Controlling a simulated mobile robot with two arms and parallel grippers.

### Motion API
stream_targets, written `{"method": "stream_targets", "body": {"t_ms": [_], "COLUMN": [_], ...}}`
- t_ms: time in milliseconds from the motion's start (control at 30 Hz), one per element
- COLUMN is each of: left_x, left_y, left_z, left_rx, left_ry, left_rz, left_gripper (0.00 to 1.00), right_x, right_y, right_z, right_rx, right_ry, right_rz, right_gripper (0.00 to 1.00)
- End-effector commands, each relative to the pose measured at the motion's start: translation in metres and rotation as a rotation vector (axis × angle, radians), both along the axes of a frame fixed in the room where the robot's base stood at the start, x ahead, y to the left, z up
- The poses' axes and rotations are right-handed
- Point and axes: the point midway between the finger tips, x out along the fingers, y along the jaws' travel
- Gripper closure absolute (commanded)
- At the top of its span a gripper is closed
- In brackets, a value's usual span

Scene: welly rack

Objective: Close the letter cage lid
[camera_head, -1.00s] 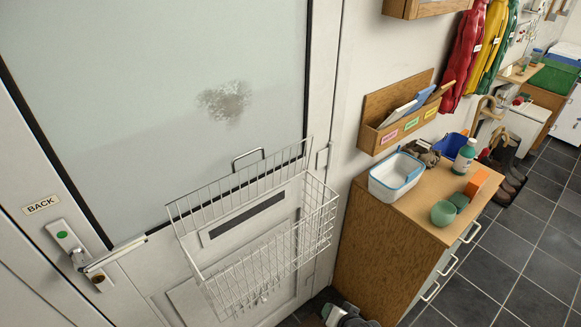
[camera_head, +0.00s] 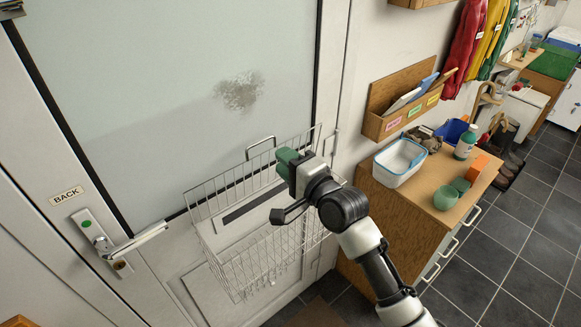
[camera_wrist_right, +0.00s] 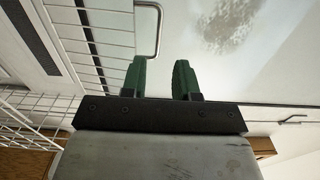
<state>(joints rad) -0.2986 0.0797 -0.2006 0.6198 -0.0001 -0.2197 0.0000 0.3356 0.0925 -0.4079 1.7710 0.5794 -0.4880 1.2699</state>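The white wire letter cage (camera_head: 262,262) hangs on the door below the glass. Its wire lid (camera_head: 225,180) appears raised, standing up along the door, with a loop handle (camera_head: 261,146) at its top edge. My right gripper (camera_head: 288,157), with green fingertips, is in front of the lid's right part, just right of the handle. In the right wrist view its two fingers (camera_wrist_right: 160,78) are apart with nothing between them. The handle (camera_wrist_right: 157,30) is just beyond the left finger there. My right arm hides the cage's right part. My left gripper is not seen.
A door lever (camera_head: 135,243) sticks out left of the cage. A wooden cabinet (camera_head: 400,217) stands to the right, with a white basket (camera_head: 399,165), bottle and green pot on top. A wooden letter rack (camera_head: 411,100) is on the wall above it.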

Motion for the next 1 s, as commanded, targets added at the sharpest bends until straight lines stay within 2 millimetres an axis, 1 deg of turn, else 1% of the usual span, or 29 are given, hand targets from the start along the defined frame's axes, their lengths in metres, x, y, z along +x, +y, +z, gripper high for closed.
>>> {"method": "stream_targets", "body": {"t_ms": [33,367,400,600,800,1000], "left_x": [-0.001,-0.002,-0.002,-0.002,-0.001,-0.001], "left_y": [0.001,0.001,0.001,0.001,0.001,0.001], "left_z": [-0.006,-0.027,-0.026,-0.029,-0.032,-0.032], "left_rx": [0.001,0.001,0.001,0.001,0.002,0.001], "left_ry": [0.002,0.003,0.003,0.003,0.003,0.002], "left_rz": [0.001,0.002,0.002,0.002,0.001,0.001], "left_gripper": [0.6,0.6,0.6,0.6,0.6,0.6], "right_x": [0.005,0.037,0.041,0.058,0.067,0.069], "right_y": [0.004,0.028,0.031,0.042,0.049,0.05], "right_z": [-0.002,-0.003,-0.001,-0.001,-0.001,0.0], "right_rx": [0.0,-0.002,-0.002,-0.002,-0.003,-0.004], "right_ry": [-0.001,0.0,0.0,0.001,0.0,0.0], "right_rz": [0.0,0.001,0.001,0.0,0.0,-0.001], "right_gripper": [0.7,0.7,0.7,0.7,0.7,0.7]}}
